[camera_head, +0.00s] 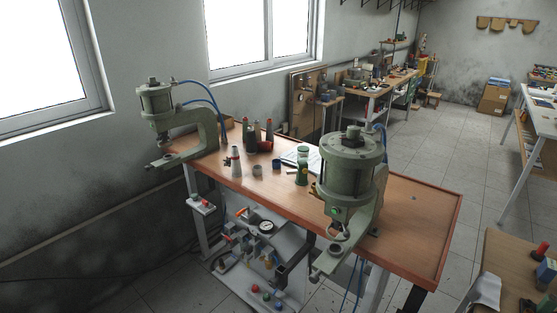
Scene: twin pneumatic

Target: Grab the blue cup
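Two small cup-like containers stand on the wooden workbench (415,217). One is a grey-blue cup (256,170) near the front edge, and a darker bluish one (276,164) is just right of it. They are too small to tell which is the blue cup. A red cup-like piece (265,146) lies behind them. Neither of my grippers is in view.
Green pneumatic presses stand at the bench's left end (207,130) and right of centre (352,165). Several bottles, a green can (302,166) and papers share the bench. The bench's right end is mostly clear. Another table (500,245) stands at lower right.

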